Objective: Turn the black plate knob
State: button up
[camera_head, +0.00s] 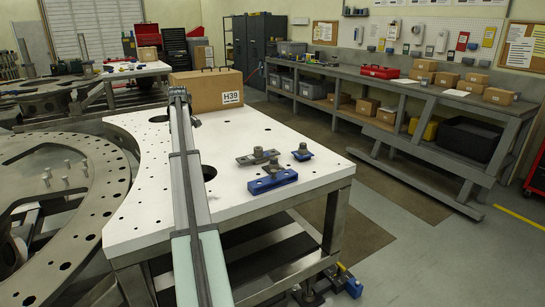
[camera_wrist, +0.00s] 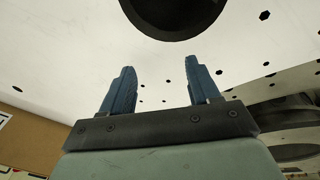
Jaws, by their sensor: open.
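My gripper (camera_wrist: 159,69) is open and empty in the wrist view, with its two blue fingers well apart over the white plate. In the head view my arm reaches away over the plate (camera_head: 135,215), and I cannot make out the fingers at its far end. A large dark round shape (camera_wrist: 175,12) lies beyond the fingertips in the wrist view; it looks like an opening, apart from them. I cannot single out a black knob with certainty. A small dark-topped piece on a blue base (camera_head: 302,153) stands on the plate to the right of my arm.
A cardboard box marked H39 (camera_head: 205,92) stands at the plate's back edge. A grey clamp piece (camera_head: 258,157) and a blue block with metal fittings (camera_head: 272,179) lie right of my arm. A drilled metal ring (camera_head: 100,200) is at left. The plate's right back is clear.

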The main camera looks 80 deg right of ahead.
jog(key=s+d+r+m+g, duration=0.15)
jog(key=s+d, duration=0.25)
jog(key=s, duration=0.5)
jog(key=s+d+r, duration=0.2)
jog(key=s+d, duration=0.2)
jog(key=s, duration=0.6)
notch_tip(320, 180, up, 3)
jog(key=m+y, duration=0.1)
jog(key=y, duration=0.1)
send_over(274, 158)
notch_tip(274, 158, down, 14)
jog(key=shift+r, duration=0.15)
jog(key=c, duration=1.1)
jog(key=shift+o, duration=0.2)
